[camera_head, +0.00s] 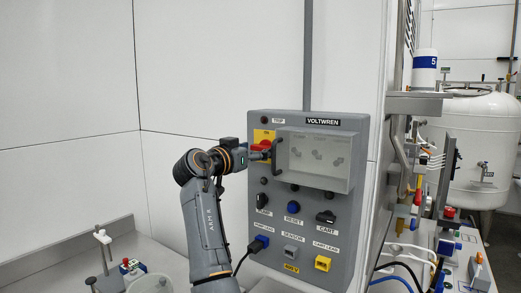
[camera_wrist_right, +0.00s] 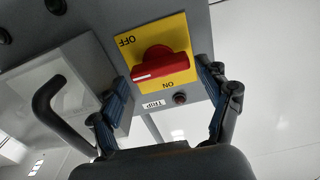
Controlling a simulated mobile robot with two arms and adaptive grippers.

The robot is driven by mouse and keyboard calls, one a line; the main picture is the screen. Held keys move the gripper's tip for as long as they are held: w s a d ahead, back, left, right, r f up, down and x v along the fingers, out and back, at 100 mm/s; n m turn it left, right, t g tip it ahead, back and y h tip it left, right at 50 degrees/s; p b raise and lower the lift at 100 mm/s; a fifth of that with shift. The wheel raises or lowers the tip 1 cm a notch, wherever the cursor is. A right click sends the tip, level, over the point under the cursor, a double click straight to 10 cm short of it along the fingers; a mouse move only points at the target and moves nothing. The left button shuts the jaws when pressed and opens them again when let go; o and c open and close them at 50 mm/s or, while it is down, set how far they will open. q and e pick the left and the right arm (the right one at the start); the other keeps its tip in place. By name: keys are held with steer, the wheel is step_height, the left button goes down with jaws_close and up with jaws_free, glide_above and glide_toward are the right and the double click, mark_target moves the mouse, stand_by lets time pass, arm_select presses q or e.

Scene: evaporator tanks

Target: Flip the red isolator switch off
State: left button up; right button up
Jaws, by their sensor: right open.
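The red isolator switch (camera_head: 261,146) sits on a yellow plate (camera_head: 262,134) at the upper left of the grey control panel. In the wrist view, the red knob (camera_wrist_right: 160,66) lies crosswise on its yellow plate (camera_wrist_right: 178,50), marked OFF and ON, with a white line near its left end. My right gripper (camera_head: 270,152) is at the switch and partly covers it. In the wrist view, my right gripper (camera_wrist_right: 164,88) is open, one finger on each side of the knob, with visible gaps to it. My left gripper is not in view.
A clear box cover (camera_head: 317,162) with a dark handle (camera_head: 279,155) stands out from the panel (camera_head: 355,123) just right of my gripper. A bench (camera_head: 70,262) with small items is at lower left.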

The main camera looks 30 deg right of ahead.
steer(key=v, duration=0.9)
steer(key=shift+a, duration=0.3)
steer(key=shift+s+f, duration=0.1)
